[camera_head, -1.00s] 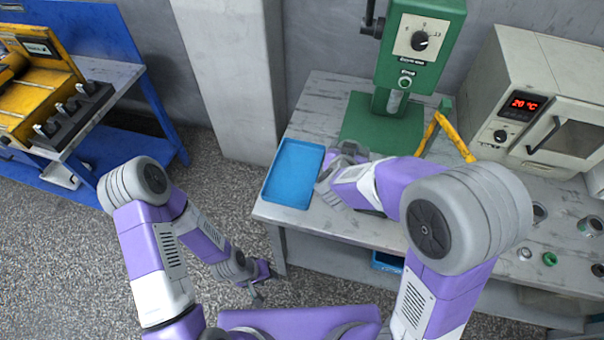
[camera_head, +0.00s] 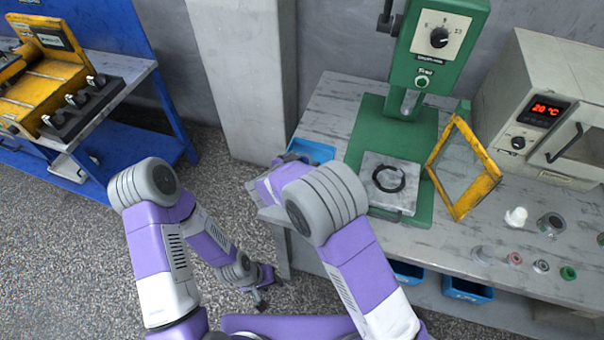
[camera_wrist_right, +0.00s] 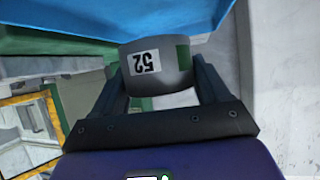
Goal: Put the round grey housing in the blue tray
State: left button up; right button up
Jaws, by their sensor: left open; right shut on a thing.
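The round grey housing (camera_wrist_right: 158,68), with a white "52" label and a green patch, is held between the two fingers of my right gripper (camera_wrist_right: 160,80) in the right wrist view. The blue tray (camera_wrist_right: 85,14) fills the top of that view beyond the housing; I cannot tell whether they touch. In the head view the tray (camera_head: 312,150) shows in part at the table's left end, mostly covered by my right arm. My right gripper and the housing are largely hidden there. My left gripper (camera_head: 261,298) is open and empty, low over the floor, left of the table.
A green press (camera_head: 420,90) with a dark ring on its plate stands right of the tray. Its yellow-framed guard (camera_head: 462,168) is beside it. A white oven (camera_head: 545,110) and several small parts are at the right. Blue bins (camera_head: 468,290) sit under the table.

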jog(key=shift+f+b, duration=0.65)
jog(key=shift+f, duration=1.55)
jog(key=shift+f, duration=0.1)
jog(key=o, duration=1.3)
jog(key=shift+f, duration=0.1)
jog(key=shift+s+a+r, duration=0.1)
jog(key=shift+s+r, duration=0.05)
jog(key=shift+r, duration=0.15)
jog(key=p+v, duration=0.2)
jog(key=v, duration=0.9)
jog(key=shift+s+a+r+p, duration=0.1)
jog(key=shift+s+p, duration=0.2)
jog(key=shift+p, duration=0.05)
